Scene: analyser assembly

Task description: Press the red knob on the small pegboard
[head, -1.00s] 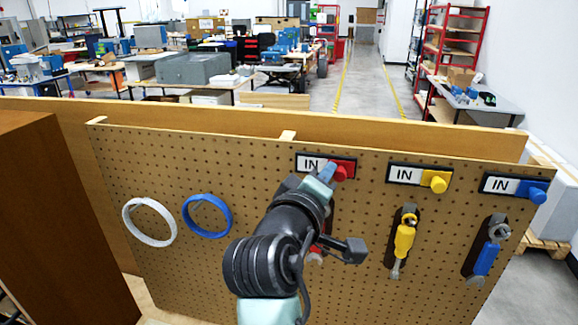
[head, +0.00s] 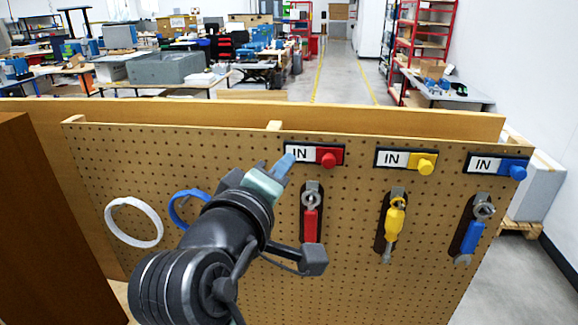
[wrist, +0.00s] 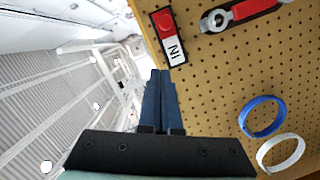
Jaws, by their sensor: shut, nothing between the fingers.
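The red knob (head: 328,160) sits at the right end of a black "IN" plate (head: 302,154) near the top of the small pegboard (head: 150,165). In the wrist view the red knob (wrist: 164,21) is up and to the right of the fingertips, with the IN label nearest them. My gripper (head: 287,160) is shut and empty. In the head view its tips overlap the left end of the red knob's plate, left of the knob and apart from it. My gripper also shows in the wrist view (wrist: 160,73). I cannot tell its exact gap to the board.
A yellow knob (head: 425,163) and a blue knob (head: 518,172) are to the right. White (head: 133,222) and blue rings (head: 178,212) are on the left. A brown cabinet (head: 50,230) stands far left.

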